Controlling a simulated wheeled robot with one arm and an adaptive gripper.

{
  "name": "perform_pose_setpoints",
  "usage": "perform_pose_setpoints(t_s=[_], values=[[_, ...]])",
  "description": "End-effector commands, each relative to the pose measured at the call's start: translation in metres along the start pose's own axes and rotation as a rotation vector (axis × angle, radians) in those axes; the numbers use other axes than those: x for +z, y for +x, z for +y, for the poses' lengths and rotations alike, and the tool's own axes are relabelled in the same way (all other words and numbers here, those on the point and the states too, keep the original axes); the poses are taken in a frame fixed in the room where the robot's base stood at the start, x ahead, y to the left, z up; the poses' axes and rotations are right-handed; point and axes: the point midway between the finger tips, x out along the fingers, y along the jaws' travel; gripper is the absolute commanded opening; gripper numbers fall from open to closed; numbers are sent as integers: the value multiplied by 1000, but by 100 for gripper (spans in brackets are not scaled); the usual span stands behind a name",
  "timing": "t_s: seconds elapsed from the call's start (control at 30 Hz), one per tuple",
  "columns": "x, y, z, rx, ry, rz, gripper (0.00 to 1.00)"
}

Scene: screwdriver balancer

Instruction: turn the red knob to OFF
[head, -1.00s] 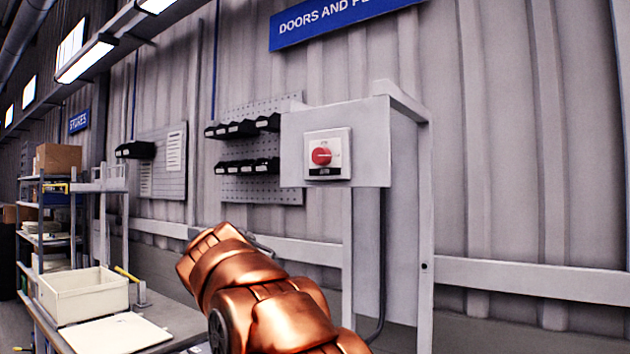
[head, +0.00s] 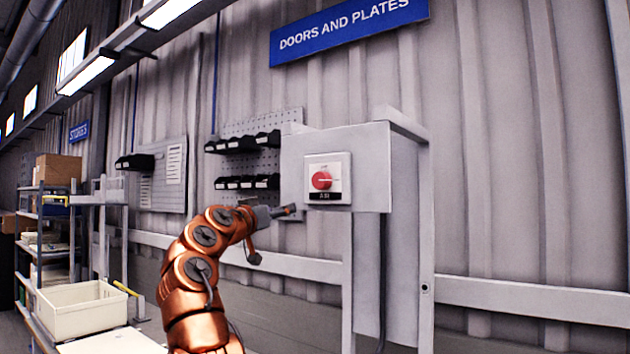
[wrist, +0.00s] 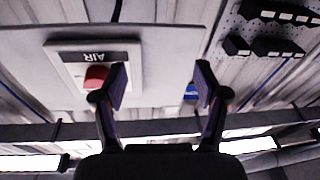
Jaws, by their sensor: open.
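The red knob (head: 321,180) is on a white switch plate (head: 343,160) with a dark "AIR" label, on the front of a grey box (head: 370,150). A pale pointer mark on the knob points to the right in the head view. My gripper (head: 292,209) is just left of and below the plate, in front of the box's lower left edge. In the wrist view, which shows the plate upside down, the knob (wrist: 96,77) is at the left finger, partly covered by it. My gripper (wrist: 162,80) is open, with nothing between its fingers.
The box stands on grey posts (head: 425,260) before a corrugated wall. Black bins (head: 245,182) hang on a pegboard left of it. A cream crate (head: 80,310) is on a bench at lower left. The space right of the box is clear.

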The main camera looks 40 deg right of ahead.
Motion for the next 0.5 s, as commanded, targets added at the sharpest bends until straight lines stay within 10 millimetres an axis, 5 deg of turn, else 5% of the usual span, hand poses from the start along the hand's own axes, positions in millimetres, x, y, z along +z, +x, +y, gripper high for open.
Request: perform_pose_setpoints(t_s=[0.27,0.5], values=[[-28,-9,41,147,163,154,73],[-33,-20,69,224,246,229,73]])
